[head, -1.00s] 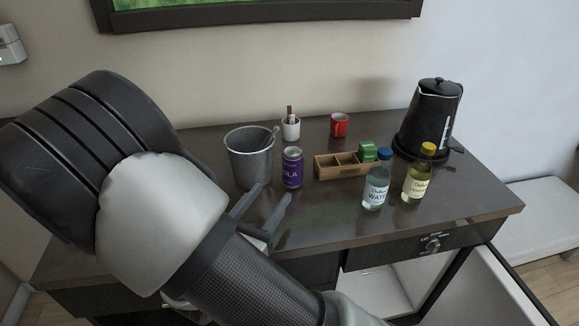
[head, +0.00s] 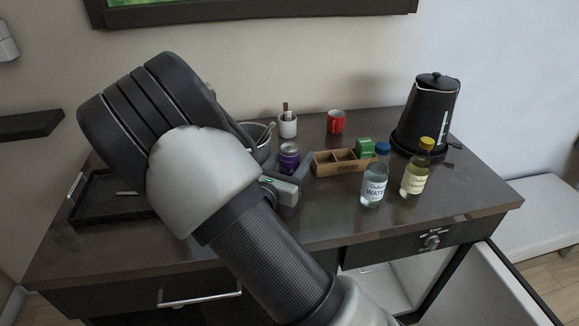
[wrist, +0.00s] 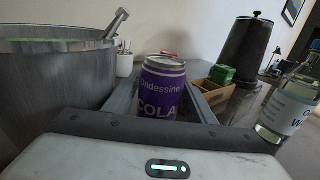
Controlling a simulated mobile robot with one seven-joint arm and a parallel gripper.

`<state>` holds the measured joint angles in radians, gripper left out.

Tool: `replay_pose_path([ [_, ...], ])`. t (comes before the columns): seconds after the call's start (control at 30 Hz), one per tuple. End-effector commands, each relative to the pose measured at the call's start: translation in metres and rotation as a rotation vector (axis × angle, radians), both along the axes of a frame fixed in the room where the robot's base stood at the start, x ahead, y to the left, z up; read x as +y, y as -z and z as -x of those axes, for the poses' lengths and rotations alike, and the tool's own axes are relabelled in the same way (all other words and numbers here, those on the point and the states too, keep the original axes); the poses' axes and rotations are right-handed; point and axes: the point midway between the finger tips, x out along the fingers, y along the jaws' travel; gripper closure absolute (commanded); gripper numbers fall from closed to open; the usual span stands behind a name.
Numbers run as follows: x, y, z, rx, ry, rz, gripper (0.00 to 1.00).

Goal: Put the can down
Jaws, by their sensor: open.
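The purple cola can (head: 289,158) stands upright on the dark vanity top (head: 330,213), and only its upper part shows in the head view. My gripper (head: 291,170) is low over the counter with its fingers on either side of the can. In the wrist view the can (wrist: 161,90) stands between the two grey fingers (wrist: 160,100). The fingers are open, and a gap seems to show beside the can. The can's base is hidden behind my gripper.
A metal ice bucket (wrist: 50,75) is close on the left. A wooden box (head: 335,168) with a green packet, a water bottle (head: 374,184) and a yellow-capped bottle (head: 416,178) stand right. Behind are a white cup (head: 287,127) and red mug (head: 336,122). The front counter is clear.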

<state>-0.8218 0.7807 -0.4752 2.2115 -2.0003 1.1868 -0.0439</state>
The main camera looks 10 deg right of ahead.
Motion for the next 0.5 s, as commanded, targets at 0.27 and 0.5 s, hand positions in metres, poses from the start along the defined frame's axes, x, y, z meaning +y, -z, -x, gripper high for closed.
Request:
replay_pose_path([
  [0.27,-0.0090,0.0002,-0.0128,0.001,-0.001,-0.001,0.50],
  [0.5,-0.0088,0.0001,-0.0125,0.000,-0.001,0.000,0.72],
])
